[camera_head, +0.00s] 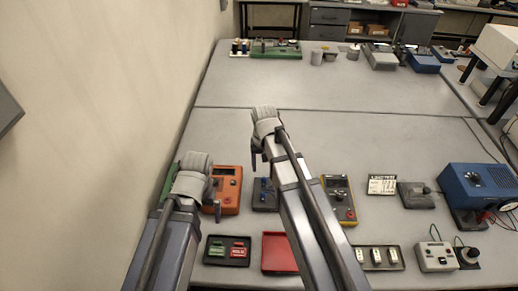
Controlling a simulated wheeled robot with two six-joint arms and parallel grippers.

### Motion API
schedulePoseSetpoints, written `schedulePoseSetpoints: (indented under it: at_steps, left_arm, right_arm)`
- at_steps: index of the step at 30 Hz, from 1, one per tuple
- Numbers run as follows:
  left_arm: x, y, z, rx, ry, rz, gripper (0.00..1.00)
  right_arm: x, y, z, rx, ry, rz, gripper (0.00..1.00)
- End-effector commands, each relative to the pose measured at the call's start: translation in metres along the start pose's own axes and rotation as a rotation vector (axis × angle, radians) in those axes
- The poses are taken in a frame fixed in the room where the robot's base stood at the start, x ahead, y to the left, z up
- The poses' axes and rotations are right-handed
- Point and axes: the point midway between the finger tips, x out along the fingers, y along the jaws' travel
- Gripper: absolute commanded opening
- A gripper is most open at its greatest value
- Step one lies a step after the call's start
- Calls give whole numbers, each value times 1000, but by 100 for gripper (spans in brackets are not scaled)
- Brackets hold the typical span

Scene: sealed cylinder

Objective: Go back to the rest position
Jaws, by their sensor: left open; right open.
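My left gripper (207,190) is over the near left of the grey workbench (330,140), in front of an orange meter (228,188) that it partly covers. My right gripper (262,143) is farther forward, above bare bench near the middle. Both grippers are open, and nothing shows held in either. Their fingertips are mostly hidden by my wrists and arms.
A yellow-edged meter (340,198), a red tray (279,252) and a blue power box (480,187) stand along the near side. A green board (276,49) and small grey cylinders (316,57) stand at the back. A wall borders the left; the middle bench is clear.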

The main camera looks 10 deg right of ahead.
Motion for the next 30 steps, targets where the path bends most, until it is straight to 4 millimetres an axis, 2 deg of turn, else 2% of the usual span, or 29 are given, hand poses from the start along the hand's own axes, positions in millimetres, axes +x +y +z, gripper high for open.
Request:
schedulePoseSetpoints:
  at_steps: [6,9,12,17,30]
  left_arm:
    - [33,3,-2,1,0,0,100]
    - [44,4,-3,1,0,0,100]
    - [50,5,-3,2,0,-1,100]
    - [53,5,-3,2,0,-1,100]
    - [52,5,-3,2,0,-1,100]
  right_arm:
    - [32,-38,86,-282,-12,48,62]
    - [43,-50,123,-423,-19,75,62]
    - [50,-57,148,-526,-23,93,62]
    - [52,-61,163,-596,-27,108,62]
    - [51,-61,162,-598,-27,108,62]
